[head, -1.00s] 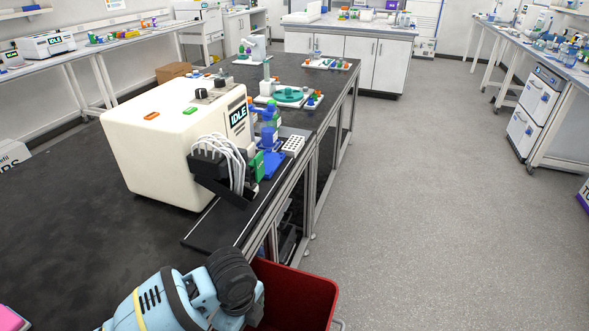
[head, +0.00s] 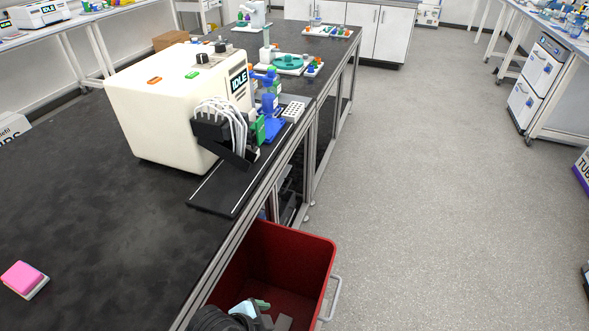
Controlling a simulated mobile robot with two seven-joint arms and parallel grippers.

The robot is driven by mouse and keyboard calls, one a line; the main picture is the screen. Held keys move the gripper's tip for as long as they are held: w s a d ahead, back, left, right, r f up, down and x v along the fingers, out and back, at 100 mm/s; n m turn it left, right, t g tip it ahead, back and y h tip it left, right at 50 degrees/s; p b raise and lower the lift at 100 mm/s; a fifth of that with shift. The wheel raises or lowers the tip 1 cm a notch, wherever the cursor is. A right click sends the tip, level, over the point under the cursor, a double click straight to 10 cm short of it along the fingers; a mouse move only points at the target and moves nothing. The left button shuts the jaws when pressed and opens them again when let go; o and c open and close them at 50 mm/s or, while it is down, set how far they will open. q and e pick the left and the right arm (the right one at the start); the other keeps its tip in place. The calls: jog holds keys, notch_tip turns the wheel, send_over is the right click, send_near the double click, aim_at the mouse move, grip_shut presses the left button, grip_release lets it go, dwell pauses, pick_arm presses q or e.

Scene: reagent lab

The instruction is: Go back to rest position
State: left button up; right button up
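Part of my own arm, black and light blue, shows at the bottom edge in the head view, over the near end of the red bin. No gripper fingers can be made out there, and the picture edge cuts the arm off. My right arm and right gripper are not in view.
The red bin (head: 312,245) stands beside the black bench (head: 100,215). A white machine reading IDLE (head: 165,110) stands on the bench, with a pink-topped block (head: 23,279) at the left. Small green and grey items show low in the bin area.

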pick_arm(q)
jog(key=s+a+f+n+t+y, duration=0.1)
jog(key=s+a+f+n+t, duration=0.1)
jog(key=s+a+n, duration=0.3)
jog(key=s+a+f+n+t+y, duration=0.2)
jog(key=s+a+n, duration=0.4)
jog(key=s+a, duration=0.4)
jog(key=shift+s+f+n+t+y, duration=0.15)
jog(key=shift+s+n+t+y, duration=0.15)
jog(key=shift+t, duration=0.4)
